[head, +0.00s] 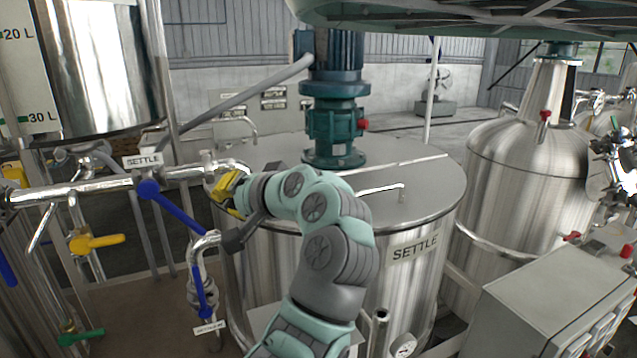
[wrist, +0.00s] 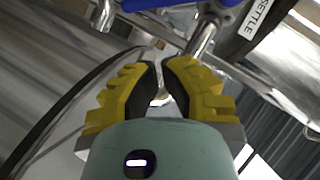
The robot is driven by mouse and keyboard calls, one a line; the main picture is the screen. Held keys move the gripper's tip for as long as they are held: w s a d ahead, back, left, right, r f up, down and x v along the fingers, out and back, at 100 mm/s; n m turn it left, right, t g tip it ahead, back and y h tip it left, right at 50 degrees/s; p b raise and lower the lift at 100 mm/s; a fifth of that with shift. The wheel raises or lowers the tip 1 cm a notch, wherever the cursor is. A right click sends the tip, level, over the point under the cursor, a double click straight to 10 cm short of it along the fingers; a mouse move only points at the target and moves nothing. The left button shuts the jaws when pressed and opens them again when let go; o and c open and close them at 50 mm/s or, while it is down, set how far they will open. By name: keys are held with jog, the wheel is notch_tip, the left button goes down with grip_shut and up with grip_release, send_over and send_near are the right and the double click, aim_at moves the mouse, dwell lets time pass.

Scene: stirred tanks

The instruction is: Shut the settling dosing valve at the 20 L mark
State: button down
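A long blue valve handle (head: 172,210) slants down to the right from the pipe below the SETTLE label (head: 142,160). My gripper (head: 226,190), with yellow fingers, is beside the pipe, right of this handle and apart from it. In the wrist view, the fingertips (wrist: 160,66) nearly meet, with a thin gap and no handle between them. A blue handle (wrist: 160,4) shows beyond them at the top edge. The level scale (head: 25,70) carries 20 L and 30 L marks beside a steel vessel (head: 95,70); I cannot make out a liquid level.
A second blue handle (head: 200,290) hangs on a lower vertical pipe. A yellow handle (head: 97,242) and a green one (head: 80,337) are at the left. The SETTLE tank (head: 420,215) stands close behind my arm. A control box (head: 550,290) is at the right.

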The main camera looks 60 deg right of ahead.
aim_at(179, 214)
jog(key=w+a+f+p, duration=0.2)
jog(key=w+f+p, duration=0.1)
jog(key=w+p, duration=0.2)
jog(key=shift+f, duration=0.15)
jog(key=shift+a+f, duration=0.1)
jog(key=shift+f, duration=0.05)
dwell(0.4)
jog(key=shift+w+a+f+m+b, duration=0.15)
jog(key=shift+m+b, duration=0.15)
jog(key=shift+b, duration=0.15)
